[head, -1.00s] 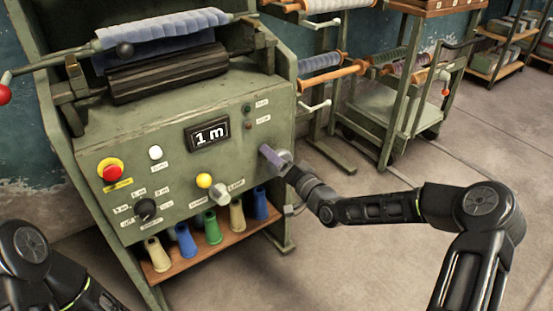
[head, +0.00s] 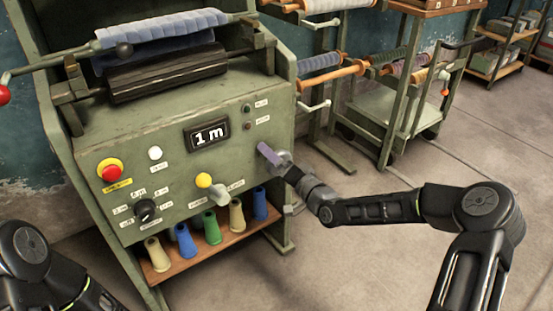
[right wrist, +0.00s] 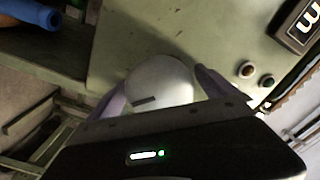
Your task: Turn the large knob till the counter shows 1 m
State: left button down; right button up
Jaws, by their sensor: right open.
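The green machine's counter (head: 207,134) reads "1 m". My right gripper (head: 275,158) is at the right side of the front panel, below two small lamps. In the right wrist view, a large pale round knob (right wrist: 162,82) with a dark index mark sits between the two purple fingers of my right gripper (right wrist: 160,92). The fingers are spread, one on each side of the knob; I cannot tell whether either touches it. In the head view the gripper hides this knob. Of my left arm only links show at the lower left; its gripper is out of view.
The panel also carries a red button (head: 110,169), a white button (head: 155,153), a black selector (head: 146,210), a yellow button (head: 203,180) and a silver knob (head: 219,194). Several thread cones stand on a shelf (head: 205,250) below. The floor on the right is clear.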

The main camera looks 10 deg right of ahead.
jog(key=shift+s, duration=0.1)
jog(key=p+v, duration=0.2)
jog(key=v, duration=0.5)
jog(key=shift+s+d, duration=0.15)
jog(key=shift+s, duration=0.15)
jog(key=shift+f, duration=0.1)
